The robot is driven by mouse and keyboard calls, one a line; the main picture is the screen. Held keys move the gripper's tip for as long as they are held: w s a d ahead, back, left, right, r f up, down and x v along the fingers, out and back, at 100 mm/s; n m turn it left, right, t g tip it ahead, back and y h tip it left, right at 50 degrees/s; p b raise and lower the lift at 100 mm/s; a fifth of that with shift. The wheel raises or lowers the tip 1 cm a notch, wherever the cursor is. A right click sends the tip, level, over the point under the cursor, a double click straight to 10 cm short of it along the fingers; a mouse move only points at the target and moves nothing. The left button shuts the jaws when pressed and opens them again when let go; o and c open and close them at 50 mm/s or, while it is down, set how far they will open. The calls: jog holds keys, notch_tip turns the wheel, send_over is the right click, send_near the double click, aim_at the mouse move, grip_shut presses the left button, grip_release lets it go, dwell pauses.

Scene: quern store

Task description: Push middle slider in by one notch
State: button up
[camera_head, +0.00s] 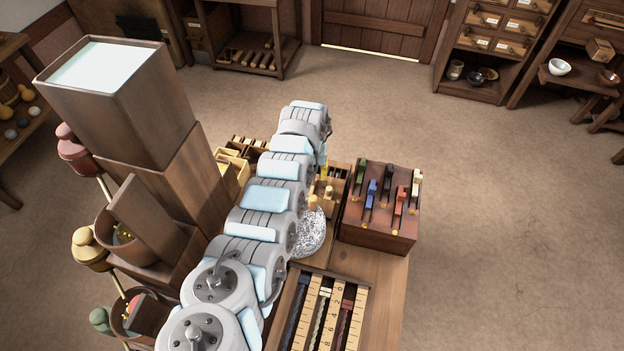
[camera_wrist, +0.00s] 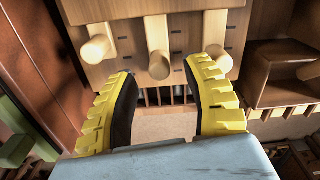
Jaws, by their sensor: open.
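Three round wooden sliders stick out of a pale wooden block (camera_wrist: 185,22) at the top of the wrist view. They are the left slider (camera_wrist: 97,48), the middle slider (camera_wrist: 157,50) and the right slider (camera_wrist: 219,60). Dark short marks show on the block beside them. My gripper (camera_wrist: 164,78) has its two yellow fingers spread and empty, with the middle slider ahead of the gap between them. I cannot tell whether a finger touches a slider. In the head view the block (camera_head: 326,186) is partly hidden by my arm.
A dark box with coloured levers (camera_head: 380,228) stands right of the block. A speckled round piece (camera_head: 312,236) lies in front. A tray with ruled strips (camera_head: 325,312) lies nearer on the bench (camera_head: 380,275). Wooden trays (camera_head: 232,165) stand left of my arm. Open floor lies beyond.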

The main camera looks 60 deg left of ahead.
jog(key=shift+f+b, duration=0.4)
jog(key=shift+f, duration=0.75)
grip_shut()
